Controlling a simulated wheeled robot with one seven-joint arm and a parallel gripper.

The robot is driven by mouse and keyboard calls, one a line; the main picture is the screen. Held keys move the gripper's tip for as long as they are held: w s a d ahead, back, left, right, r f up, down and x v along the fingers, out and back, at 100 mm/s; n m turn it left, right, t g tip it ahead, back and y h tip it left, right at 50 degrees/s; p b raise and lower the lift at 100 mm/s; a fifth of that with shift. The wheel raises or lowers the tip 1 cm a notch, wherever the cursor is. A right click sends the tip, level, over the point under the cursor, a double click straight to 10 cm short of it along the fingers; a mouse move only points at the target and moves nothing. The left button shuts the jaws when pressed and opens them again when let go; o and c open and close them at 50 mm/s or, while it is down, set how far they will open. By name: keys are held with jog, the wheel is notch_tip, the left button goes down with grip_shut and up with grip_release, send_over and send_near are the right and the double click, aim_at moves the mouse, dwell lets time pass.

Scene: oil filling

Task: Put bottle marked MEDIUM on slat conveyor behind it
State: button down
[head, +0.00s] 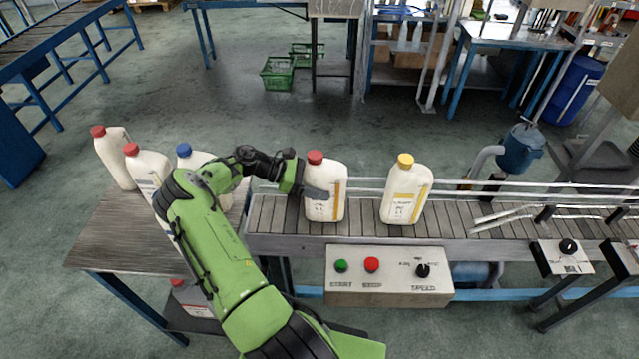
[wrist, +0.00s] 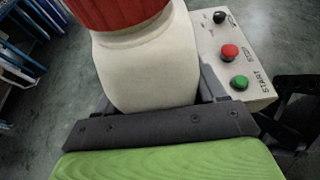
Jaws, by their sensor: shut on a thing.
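My gripper (head: 317,192) is shut on a white bottle with a red cap (head: 326,207), at the left end of the slat conveyor (head: 362,218). The bottle is upright over the slats; I cannot tell whether its base touches them. The wrist view shows its red cap and white body (wrist: 146,72) between the fingers. Its label is too small to read, so the MEDIUM mark cannot be made out. A yellow-capped white bottle (head: 407,188) stands on the conveyor to its right. Several more bottles, including a blue-capped one (head: 185,152), stand on the wooden table (head: 115,235) at left.
A control box (head: 388,283) with green and red buttons and a speed knob is fixed at the conveyor's front. Rails run along the conveyor's back edge. Slats right of the yellow-capped bottle are clear up to the guide rails (head: 505,215). A green crate (head: 277,74) lies on the floor behind.

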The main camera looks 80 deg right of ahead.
jog(key=shift+c, duration=0.4)
grip_release()
jog(key=shift+f, duration=0.1)
